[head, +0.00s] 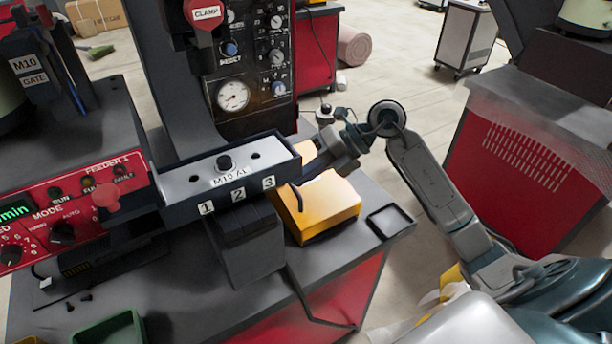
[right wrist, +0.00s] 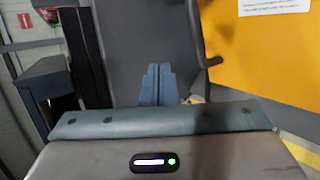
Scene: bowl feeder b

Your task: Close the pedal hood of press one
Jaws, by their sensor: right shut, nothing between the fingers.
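The yellow pedal hood (head: 328,212) sits on the grey bench top, right of the grey fixture marked M10/AL. A further yellow part rises behind my gripper; how far the hood stands open is unclear. My right gripper (head: 303,180) is shut and empty, beside the fixture's right end and over the hood's left part. Whether it touches the hood cannot be told. In the right wrist view, the shut fingers (right wrist: 158,85) point at a dark grey surface, with a yellow panel (right wrist: 262,50) to their right. My left gripper is out of view.
The fixture (head: 228,178) with slots 1, 2 and 3 stands close left of my gripper. A small black tray (head: 389,221) lies near the bench's right edge. A black cable runs down the bench front. A red feeder panel (head: 75,215) is at left.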

